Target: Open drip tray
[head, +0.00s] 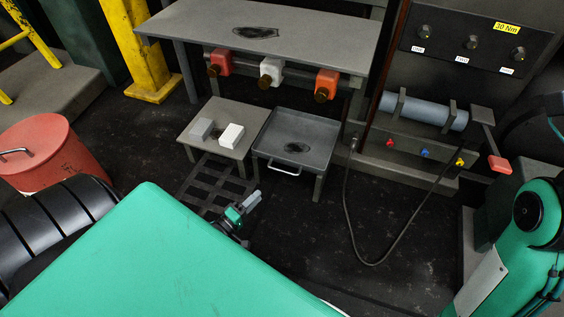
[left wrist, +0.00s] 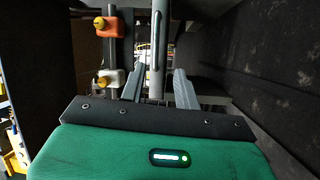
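The drip tray (head: 318,130) is a shallow dark grey square tray with a dark stain on its floor. It stands low, in front of the machine's bench, with a thin light handle (head: 284,169) on its near side. My left gripper (head: 253,198) is below and left of the handle, apart from it in the head view. In the left wrist view its two grey fingers (left wrist: 157,88) are spread and empty. The tray edge and handle (left wrist: 156,45) appear edge-on ahead, in line with the gap. My right gripper is not in view.
A low stand (head: 203,147) with a grey and a white block adjoins the tray's left. A bench (head: 300,35) with red, white and orange fittings is behind. A black hose (head: 350,210) hangs right. A red bin (head: 50,150) stands left. Open dark floor lies right of my gripper.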

